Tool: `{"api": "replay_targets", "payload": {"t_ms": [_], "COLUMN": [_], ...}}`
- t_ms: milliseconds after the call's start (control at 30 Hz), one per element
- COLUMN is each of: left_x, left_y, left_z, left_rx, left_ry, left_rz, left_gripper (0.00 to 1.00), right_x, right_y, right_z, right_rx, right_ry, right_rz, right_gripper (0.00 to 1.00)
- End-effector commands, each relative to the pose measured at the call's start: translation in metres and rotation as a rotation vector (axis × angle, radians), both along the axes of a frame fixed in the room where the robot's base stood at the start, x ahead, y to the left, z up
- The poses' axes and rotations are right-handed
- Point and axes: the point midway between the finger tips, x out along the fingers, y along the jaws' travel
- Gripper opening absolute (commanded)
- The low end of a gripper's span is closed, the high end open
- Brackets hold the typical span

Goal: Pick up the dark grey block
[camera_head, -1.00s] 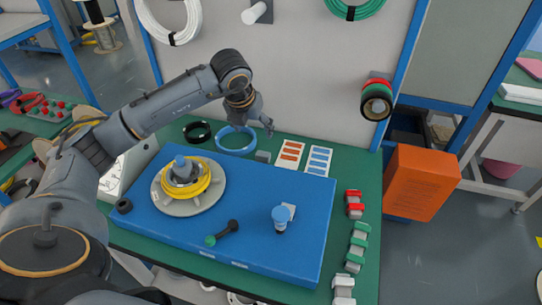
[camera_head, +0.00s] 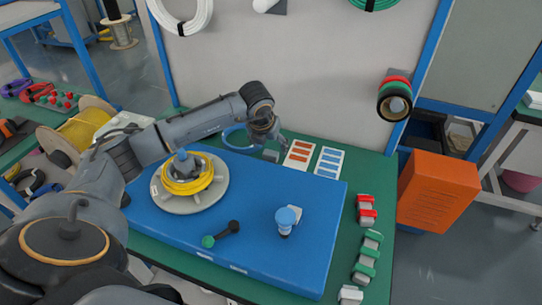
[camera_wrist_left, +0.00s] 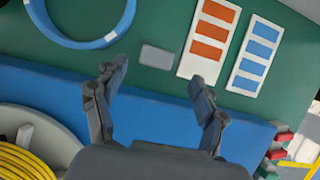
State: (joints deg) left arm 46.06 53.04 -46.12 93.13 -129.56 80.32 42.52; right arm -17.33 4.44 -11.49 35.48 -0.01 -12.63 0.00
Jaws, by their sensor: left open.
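The dark grey block (camera_head: 270,155) is a small flat rectangle on the green tabletop, just behind the blue board. In the left wrist view the block (camera_wrist_left: 156,55) lies beyond the fingertips, roughly centred between them. My left gripper (camera_head: 277,139) is over the back of the table, close to the block in the picture. In the left wrist view my left gripper (camera_wrist_left: 158,78) has its two fingers spread wide with nothing between them. My right gripper is not in view.
A blue ring (camera_wrist_left: 84,45) lies left of the block; cards with orange (camera_wrist_left: 208,40) and blue (camera_wrist_left: 254,55) patches lie right. The blue board (camera_head: 265,195) carries a yellow cable reel (camera_head: 187,178), a blue-topped knob (camera_head: 286,218) and a black-and-green piece (camera_head: 221,234).

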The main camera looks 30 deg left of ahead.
Motion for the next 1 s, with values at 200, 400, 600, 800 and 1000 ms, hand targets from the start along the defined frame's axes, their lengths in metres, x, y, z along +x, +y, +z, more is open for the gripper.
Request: {"api": "replay_targets", "payload": {"t_ms": [200, 400, 600, 800, 1000], "left_x": [0.005, 0.015, 0.018, 0.018, 0.018], "left_y": [0.005, 0.008, 0.009, 0.009, 0.009], "left_z": [-0.018, -0.045, -0.051, -0.051, -0.051], "left_rx": [-0.001, -0.002, 0.000, 0.000, 0.000], "left_ry": [0.003, 0.002, -0.001, -0.001, -0.001], "left_rz": [0.002, 0.001, 0.000, 0.000, 0.001], "left_gripper": [0.72, 0.72, 0.72, 0.55, 0.15], "right_x": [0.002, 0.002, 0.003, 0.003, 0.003], "right_y": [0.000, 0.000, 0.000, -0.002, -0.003], "right_z": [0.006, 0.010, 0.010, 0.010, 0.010], "right_rx": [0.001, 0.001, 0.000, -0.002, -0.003], "right_ry": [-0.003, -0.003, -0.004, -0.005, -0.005], "right_rz": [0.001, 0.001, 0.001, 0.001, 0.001], "right_gripper": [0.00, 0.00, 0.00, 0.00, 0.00]}}
